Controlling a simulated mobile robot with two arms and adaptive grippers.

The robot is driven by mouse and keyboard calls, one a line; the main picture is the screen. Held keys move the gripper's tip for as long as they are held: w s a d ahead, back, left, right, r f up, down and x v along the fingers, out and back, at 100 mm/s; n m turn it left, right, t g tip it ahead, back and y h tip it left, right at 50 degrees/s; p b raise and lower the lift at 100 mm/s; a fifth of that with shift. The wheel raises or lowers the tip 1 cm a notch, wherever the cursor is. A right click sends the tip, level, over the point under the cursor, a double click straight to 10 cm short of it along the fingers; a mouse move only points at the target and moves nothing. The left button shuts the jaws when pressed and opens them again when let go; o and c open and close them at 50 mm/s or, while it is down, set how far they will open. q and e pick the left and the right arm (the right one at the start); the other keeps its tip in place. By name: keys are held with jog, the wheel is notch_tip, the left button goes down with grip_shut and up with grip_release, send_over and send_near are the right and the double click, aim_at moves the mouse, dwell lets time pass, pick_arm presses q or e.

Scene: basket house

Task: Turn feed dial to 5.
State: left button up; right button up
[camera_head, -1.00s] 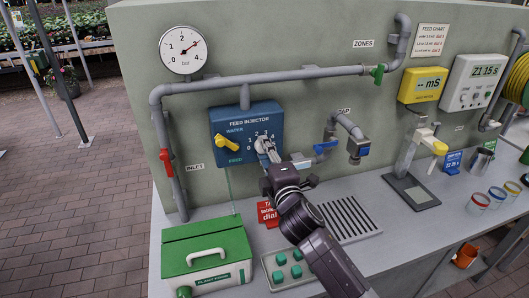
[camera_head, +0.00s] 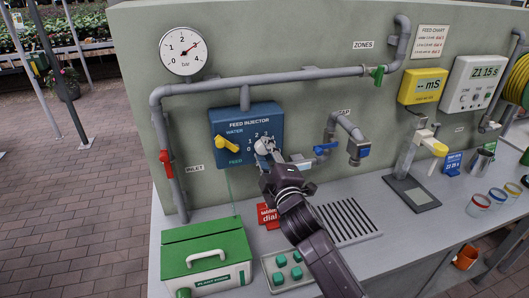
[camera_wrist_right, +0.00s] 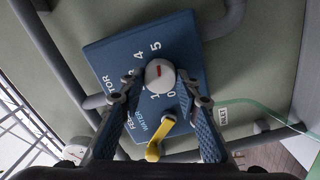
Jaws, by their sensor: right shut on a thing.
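The feed dial (camera_wrist_right: 159,74) is a round white knob with a red mark on the blue feed injector box (camera_head: 229,127). My right gripper (camera_head: 268,155) reaches up to it from below. In the wrist view its two fingers are on either side of the knob, shut on it. The red mark runs roughly up and down in the wrist view, towards the side with the 5; its exact reading is unclear. The fingers hide some numerals. A yellow water/feed lever (camera_head: 228,144) sits left of the dial. My left gripper is out of view.
The red inlet valve (camera_head: 166,162) and grey pipes are left of the box. The blue tap handle (camera_head: 325,148) is close on the right. A green plant-food box (camera_head: 207,257) and a tray with green buttons (camera_head: 288,271) are on the bench below.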

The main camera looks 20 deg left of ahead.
jog(key=shift+f, duration=0.1)
jog(key=o, duration=1.2)
jog(key=shift+c, duration=0.2)
jog(key=v, duration=1.2)
